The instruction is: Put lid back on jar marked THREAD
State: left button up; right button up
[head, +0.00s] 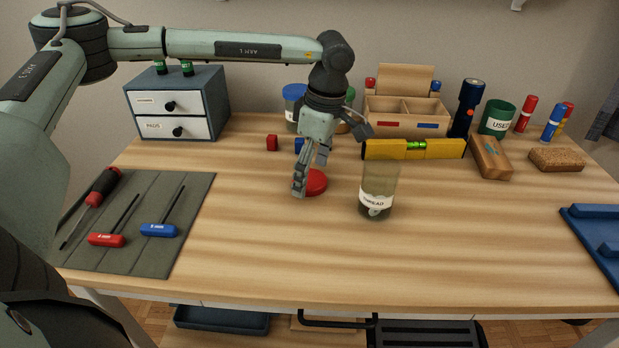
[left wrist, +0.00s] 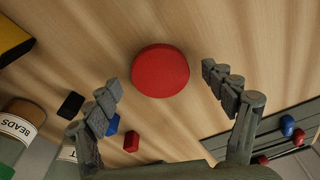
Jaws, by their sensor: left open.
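The jar marked THREAD (head: 378,190) stands upright and open-topped on the desk, right of my left gripper. A round red lid (head: 316,183) lies flat on the wood to the left of the jar; in the left wrist view the lid (left wrist: 160,70) sits ahead of the fingers, between their lines. My left gripper (head: 309,172) is open and empty, pointing down over the lid, and partly hides it in the head view. In the left wrist view its two fingers (left wrist: 163,95) are spread wider than the lid. My right gripper is not in view.
A yellow level (head: 385,150) lies close behind the jar. Red (head: 272,143) and blue blocks sit behind the gripper. A blue tray (head: 600,222) is at right. The front middle is clear.

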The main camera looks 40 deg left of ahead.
aim_at(312, 179)
pick_arm(q)
jog(key=shift+c, duration=0.2)
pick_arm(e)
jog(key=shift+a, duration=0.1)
pick_arm(q)
jog(key=c, duration=0.8)
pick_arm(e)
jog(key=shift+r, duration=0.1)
pick_arm(q)
jog(key=shift+r, duration=0.55)
notch_tip(312, 179, up, 3)
jog(key=shift+f, duration=0.15)
jog(key=s+a+r, duration=0.2)
jog(key=s, duration=0.1)
jog(key=s+a+r+b, duration=0.1)
jog(key=s+a+r, duration=0.1)
jog(key=s+a, duration=0.1)
jog(key=s+a+r, duration=0.2)
jog(key=s+r, duration=0.1)
jog(key=shift+a+r+b, duration=0.1)
jog(key=shift+a+b, duration=0.05)
jog(key=shift+b, duration=0.2)
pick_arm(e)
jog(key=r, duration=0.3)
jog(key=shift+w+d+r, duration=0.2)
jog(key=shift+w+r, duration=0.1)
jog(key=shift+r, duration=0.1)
